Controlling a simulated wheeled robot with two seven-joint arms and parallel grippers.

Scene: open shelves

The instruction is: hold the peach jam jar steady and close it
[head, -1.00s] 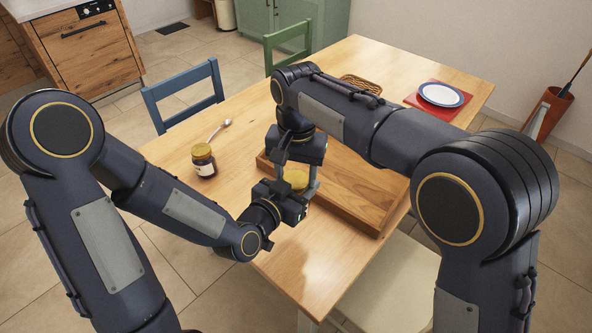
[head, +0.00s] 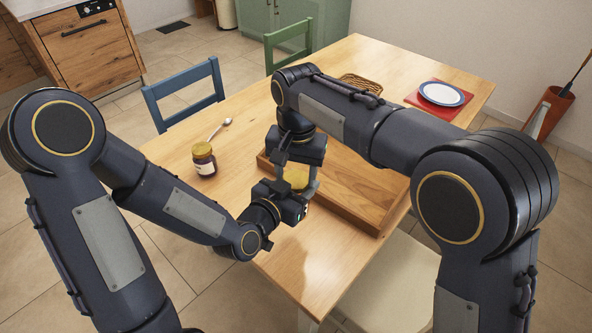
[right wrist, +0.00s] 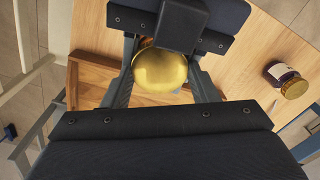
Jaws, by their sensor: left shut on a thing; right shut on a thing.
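A jar with a gold lid (head: 296,177) is at the near left end of the wooden tray, mostly hidden by my grippers. My left gripper (head: 296,196) is shut on the jar from the near left side. My right gripper (head: 303,170) comes down from above and is shut on the gold lid. In the right wrist view the round lid (right wrist: 160,70) lies between the two fingers of my right gripper (right wrist: 162,82). The jar's body and label are hidden, so I cannot tell its flavour or how far the lid is turned.
Another jar (head: 204,163) with dark contents and a gold lid stands on the table at left, beside a spoon (head: 220,129). The wooden tray (head: 345,208) lies under my right arm. A plate (head: 441,94) on a red mat and a woven basket (head: 360,86) are farther back.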

